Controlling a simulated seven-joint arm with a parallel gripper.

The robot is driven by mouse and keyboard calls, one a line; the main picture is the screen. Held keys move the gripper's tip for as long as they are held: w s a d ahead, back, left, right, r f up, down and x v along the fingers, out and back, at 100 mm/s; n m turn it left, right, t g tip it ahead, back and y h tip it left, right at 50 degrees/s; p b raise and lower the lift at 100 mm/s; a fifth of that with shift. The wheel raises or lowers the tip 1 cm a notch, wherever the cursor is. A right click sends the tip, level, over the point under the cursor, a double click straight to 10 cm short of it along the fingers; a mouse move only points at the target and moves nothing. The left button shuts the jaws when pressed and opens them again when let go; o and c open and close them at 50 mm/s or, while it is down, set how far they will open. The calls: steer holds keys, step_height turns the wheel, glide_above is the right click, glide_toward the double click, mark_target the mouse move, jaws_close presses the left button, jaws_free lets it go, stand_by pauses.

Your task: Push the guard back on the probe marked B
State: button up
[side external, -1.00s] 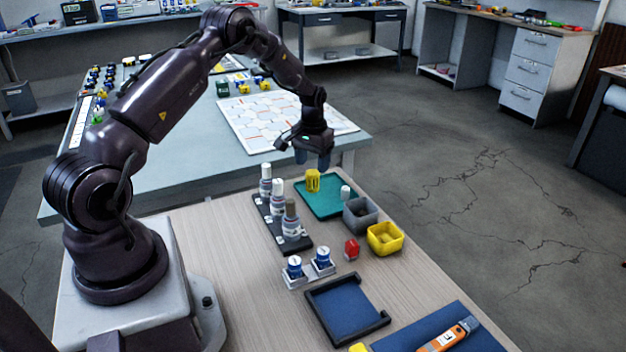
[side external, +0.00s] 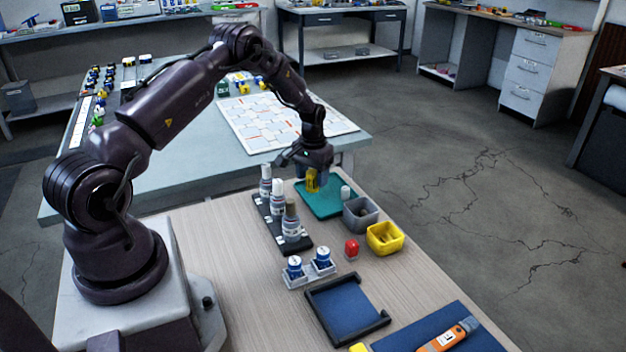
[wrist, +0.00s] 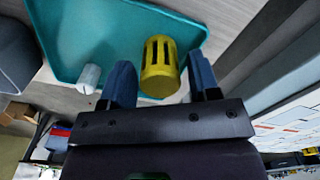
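A yellow slotted guard (side external: 312,181) stands on the green tray (side external: 333,205). My gripper (side external: 314,187) is low over it, fingers pointing down. In the wrist view the guard (wrist: 158,68) is between the two open fingers of my gripper (wrist: 163,82), with a gap showing on each side. Several upright probes stand in a black rack (side external: 268,214) left of the tray: one at the back (side external: 266,184), one in the middle (side external: 277,200) and one with a grey-brown top (side external: 291,222) at the front. I cannot read which is marked B.
A small white cylinder (side external: 346,194) stands on the tray near the guard. A grey bin (side external: 361,222), a yellow bin (side external: 385,243) and a red object (side external: 351,249) lie to the right. Two blue-labelled jars (side external: 323,258) stand in front, beside a dark-framed blue tray (side external: 346,309).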

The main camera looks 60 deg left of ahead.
steer(key=c, duration=0.5)
steer(key=shift+o, duration=0.2)
steer(key=shift+r, duration=2.5)
